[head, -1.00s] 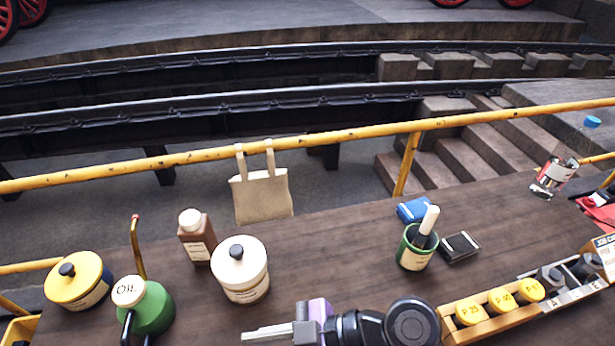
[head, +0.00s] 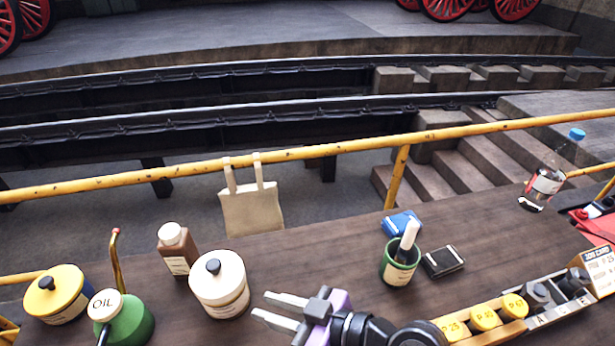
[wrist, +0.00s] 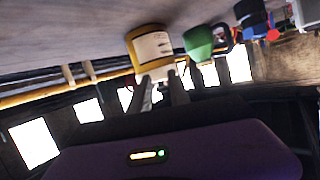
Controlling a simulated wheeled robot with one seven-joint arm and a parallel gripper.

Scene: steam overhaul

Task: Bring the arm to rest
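My gripper (head: 277,309) is at the bottom middle of the head view, above the near part of the dark wooden bench (head: 345,255). Its two fingers point left and stand apart with nothing between them. In the wrist view my gripper (wrist: 162,95) also shows two separate fingers and a gap. A white jar with a black knob (head: 219,285) stands just left of the fingertips, seemingly apart from them. The arm's dark wrist reaches away to the right of the gripper.
A green oil can (head: 130,322), yellow jar (head: 57,295) and brown bottle (head: 176,252) stand left. A green pot (head: 398,265), black box (head: 443,261), blue box (head: 402,223), clear bottle (head: 545,185) and wooden rack (head: 487,325) are right. A tote bag (head: 252,210) hangs on the yellow rail (head: 320,150).

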